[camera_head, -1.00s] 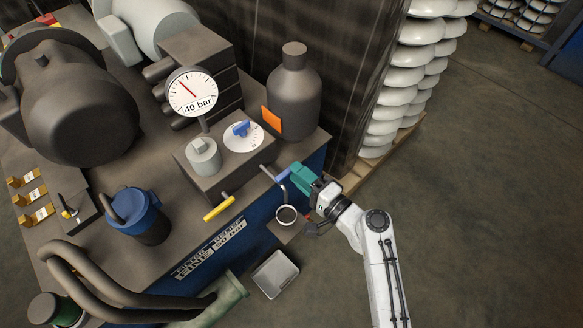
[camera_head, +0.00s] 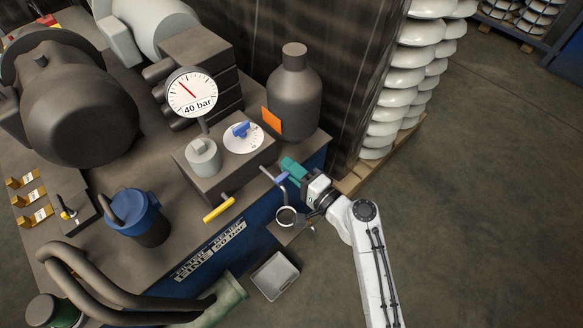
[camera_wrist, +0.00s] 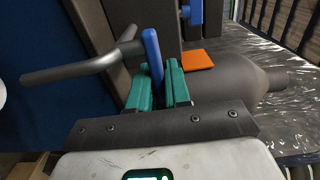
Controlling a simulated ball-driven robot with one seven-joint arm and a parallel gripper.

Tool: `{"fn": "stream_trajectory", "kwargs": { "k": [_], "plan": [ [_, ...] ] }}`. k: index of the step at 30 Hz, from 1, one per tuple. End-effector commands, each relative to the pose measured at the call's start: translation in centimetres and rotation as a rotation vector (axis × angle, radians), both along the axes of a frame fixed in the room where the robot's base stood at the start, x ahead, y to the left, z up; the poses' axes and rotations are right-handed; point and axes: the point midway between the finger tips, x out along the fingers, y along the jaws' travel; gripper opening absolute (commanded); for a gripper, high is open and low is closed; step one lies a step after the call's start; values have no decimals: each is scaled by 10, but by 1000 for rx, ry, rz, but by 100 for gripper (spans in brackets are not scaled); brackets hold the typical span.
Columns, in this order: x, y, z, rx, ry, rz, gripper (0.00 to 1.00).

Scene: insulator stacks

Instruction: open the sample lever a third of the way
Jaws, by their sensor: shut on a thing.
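The sample lever is a small blue handle (camera_head: 281,178) on a thin grey bent pipe (camera_head: 267,173) at the front right of the bench block. In the wrist view the blue lever (camera_wrist: 152,50) stands nearly upright, its lower end between my teal fingers. My gripper (camera_head: 291,168) comes in from the right; in the wrist view its fingers (camera_wrist: 159,84) are shut on the lever. The fingers hide the lever's lower end there. The grey spout (camera_wrist: 75,68) runs left from the valve.
A round cup (camera_head: 288,217) sits below the spout, close to my wrist. A yellow-handled lever (camera_head: 219,209) is to the left. A grey bottle (camera_head: 293,95) with an orange tag stands behind. A square tray (camera_head: 275,275) is lower down. Open floor lies right.

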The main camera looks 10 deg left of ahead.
Motion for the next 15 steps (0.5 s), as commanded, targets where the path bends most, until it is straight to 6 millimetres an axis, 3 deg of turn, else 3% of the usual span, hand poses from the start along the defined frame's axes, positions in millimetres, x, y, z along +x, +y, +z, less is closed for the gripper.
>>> {"fn": "stream_trajectory", "kwargs": {
  "k": [8, 15],
  "plan": [
    [-1, 0, -1, -1, 2, -9, 0],
    [-6, -3, -1, -3, 4, -138, 0]
  ]
}}
